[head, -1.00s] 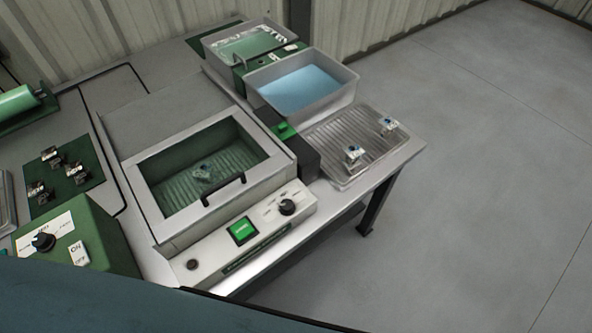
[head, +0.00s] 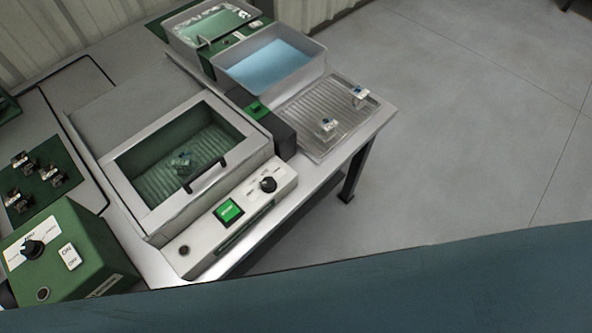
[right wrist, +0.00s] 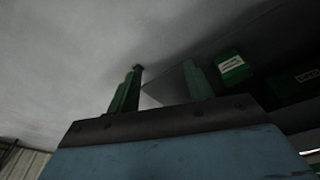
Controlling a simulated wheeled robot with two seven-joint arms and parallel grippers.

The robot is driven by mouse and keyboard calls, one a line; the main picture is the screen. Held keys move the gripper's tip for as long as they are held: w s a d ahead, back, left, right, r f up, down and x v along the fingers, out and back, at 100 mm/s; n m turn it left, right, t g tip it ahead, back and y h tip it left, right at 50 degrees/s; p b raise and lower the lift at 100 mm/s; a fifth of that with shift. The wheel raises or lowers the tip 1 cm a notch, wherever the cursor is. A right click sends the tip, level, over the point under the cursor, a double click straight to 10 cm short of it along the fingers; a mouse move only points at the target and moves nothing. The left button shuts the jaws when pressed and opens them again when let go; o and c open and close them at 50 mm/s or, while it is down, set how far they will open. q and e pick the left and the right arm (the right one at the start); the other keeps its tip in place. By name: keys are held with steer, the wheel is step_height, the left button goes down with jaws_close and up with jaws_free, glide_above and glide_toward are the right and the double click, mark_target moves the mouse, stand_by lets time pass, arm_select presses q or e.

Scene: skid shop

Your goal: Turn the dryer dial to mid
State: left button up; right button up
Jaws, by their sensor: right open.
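The dryer (head: 118,205) is a pale box with a framed window lid and a black handle. Its front panel has a black round dial (head: 268,184) at the right end, with small printed labels around it too small to read. A lit green button (head: 228,211) sits left of the dial. I cannot tell which label the dial points to. My right gripper (right wrist: 162,68) shows in the right wrist view with its green fingers apart and nothing between them. Neither gripper shows in the head view, and the dial cannot be made out in the wrist view.
A green control box (head: 85,262) with another black dial (head: 32,249) stands at left. A bin of blue liquid (head: 318,50) and a ribbed tray (head: 350,128) with small parts are beyond the dryer. My blue body part crosses the bottom. Floor at right is clear.

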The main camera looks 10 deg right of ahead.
steer(key=w+r+p, duration=0.1)
steer(key=w+r, duration=0.3)
steer(key=r, duration=1)
step_height(320, 180, up, 15)
steer(key=n+g+y+p, duration=0.1)
steer(key=n+g+y, duration=0.25)
steer(key=n, duration=1.55)
glide_above(269, 182)
steer(key=w+d, duration=0.1)
steer(key=d, duration=0.5)
steer(key=shift+y, duration=0.25)
steer(key=x, duration=0.4)
steer(key=b+x, duration=0.1)
steer(key=x, duration=0.8)
steer(key=shift+w+a, duration=0.3)
steer(key=shift+a, duration=0.05)
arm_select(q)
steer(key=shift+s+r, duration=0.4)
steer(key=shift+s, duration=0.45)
